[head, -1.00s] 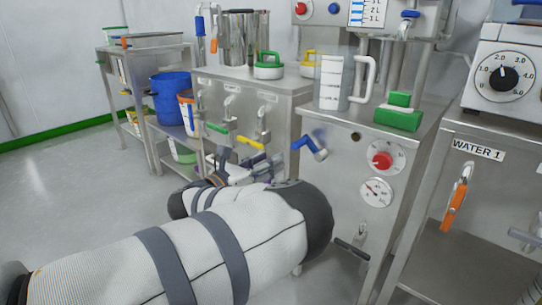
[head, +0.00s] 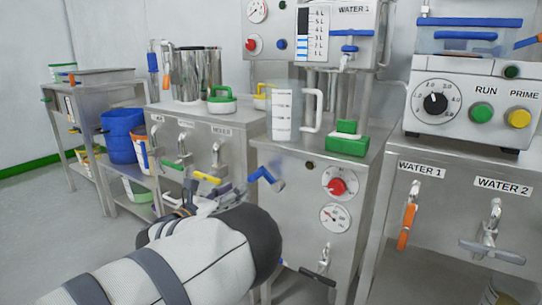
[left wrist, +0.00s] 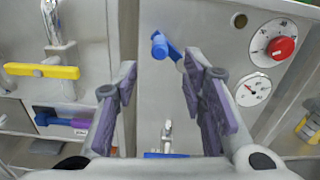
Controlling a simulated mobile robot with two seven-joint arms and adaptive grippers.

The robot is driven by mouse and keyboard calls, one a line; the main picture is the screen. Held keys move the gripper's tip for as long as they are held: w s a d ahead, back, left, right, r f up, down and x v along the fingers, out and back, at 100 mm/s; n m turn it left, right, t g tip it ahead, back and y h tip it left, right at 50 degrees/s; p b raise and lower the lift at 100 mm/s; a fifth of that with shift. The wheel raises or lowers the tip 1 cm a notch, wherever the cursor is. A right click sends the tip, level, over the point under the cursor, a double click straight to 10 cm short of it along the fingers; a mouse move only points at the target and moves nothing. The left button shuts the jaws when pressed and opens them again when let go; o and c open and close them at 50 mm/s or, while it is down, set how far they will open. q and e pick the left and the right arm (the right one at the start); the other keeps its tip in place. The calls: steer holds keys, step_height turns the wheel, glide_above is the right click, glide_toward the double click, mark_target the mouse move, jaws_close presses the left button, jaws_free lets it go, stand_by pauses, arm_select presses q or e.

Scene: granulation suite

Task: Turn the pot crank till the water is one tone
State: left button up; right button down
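A blue-handled crank (head: 266,178) sticks out from the front of the steel cabinet (head: 290,215) in the middle. It also shows in the left wrist view (left wrist: 164,47), just beyond my fingers. A clear measuring jug (head: 283,112) with a white handle stands on that cabinet. A tall steel pot (head: 197,72) stands on the unit to the left; its inside is hidden. My left gripper (left wrist: 163,105) is open, its purple-padded fingers apart with nothing between them. In the head view it is partly hidden by my forearm, left of and below the crank. My right gripper is not in view.
A red knob (head: 337,186) and a gauge (head: 335,217) sit right of the crank. A tap (head: 322,262) is below. A yellow lever (head: 207,178) is to the left. WATER 1 and WATER 2 taps stand at the right.

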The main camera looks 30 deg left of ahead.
mark_target(251, 181)
arm_select(q)
steer(key=w, duration=0.2)
steer(key=w+b, duration=0.1)
steer(key=w, duration=0.2)
steer(key=w+b, duration=0.1)
steer(key=w, duration=0.1)
steer(key=shift+w+d+f, duration=0.15)
steer(key=shift+w+f, duration=0.1)
steer(key=shift+w, duration=0.15)
steer(key=shift+w+r, duration=0.15)
steer(key=shift+w, duration=0.35)
jaws_close()
